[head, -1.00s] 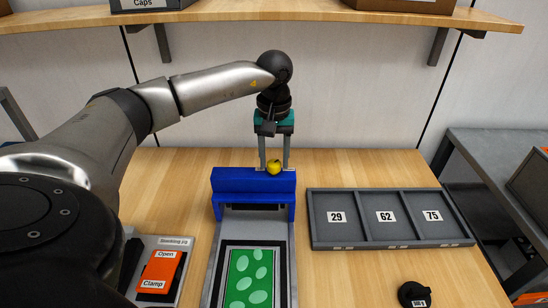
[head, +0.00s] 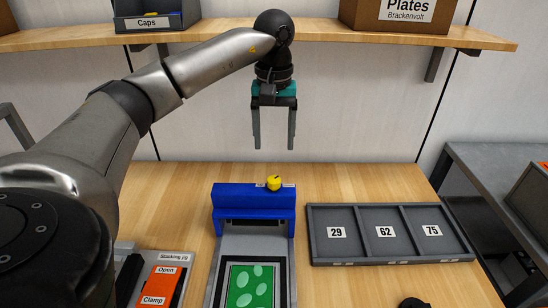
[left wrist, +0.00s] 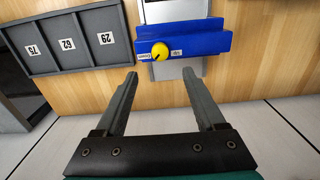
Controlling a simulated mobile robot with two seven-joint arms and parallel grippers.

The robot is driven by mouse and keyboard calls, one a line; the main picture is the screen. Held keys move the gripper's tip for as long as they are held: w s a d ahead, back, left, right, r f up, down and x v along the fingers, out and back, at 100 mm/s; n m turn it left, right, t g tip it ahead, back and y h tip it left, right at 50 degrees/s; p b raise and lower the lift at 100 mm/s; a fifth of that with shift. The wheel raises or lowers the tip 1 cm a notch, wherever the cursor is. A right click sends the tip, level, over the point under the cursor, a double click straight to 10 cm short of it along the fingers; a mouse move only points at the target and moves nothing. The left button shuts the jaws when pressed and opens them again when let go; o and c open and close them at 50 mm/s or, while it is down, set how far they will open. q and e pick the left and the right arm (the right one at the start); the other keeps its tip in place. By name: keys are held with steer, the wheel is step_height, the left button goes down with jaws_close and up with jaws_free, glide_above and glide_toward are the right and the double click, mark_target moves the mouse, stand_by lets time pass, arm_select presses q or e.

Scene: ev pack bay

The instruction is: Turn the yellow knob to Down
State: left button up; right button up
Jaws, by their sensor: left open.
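The yellow knob (head: 274,183) sits on top of the blue block (head: 253,201) at the back of the green-patterned fixture. In the left wrist view the knob (left wrist: 160,51) has a small white label on each side, and their words are too small to read surely. My left gripper (head: 273,146) hangs above the knob with its fingers pointing down. It is open and empty, with a clear gap between the fingertips and the knob. In the left wrist view its two fingers (left wrist: 161,75) are spread apart. My right gripper does not show.
A grey tray (head: 390,261) with compartments marked 29, 62 and 75 lies right of the fixture. An orange Open/Clamp panel (head: 162,284) is at the left. A shelf (head: 220,30) with a Caps bin (head: 147,23) and a Plates box (head: 405,14) runs above.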

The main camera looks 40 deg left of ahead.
arm_select(q)
step_height(320, 180, up, 5)
steer(key=shift+f, duration=0.1)
stand_by(0.7)
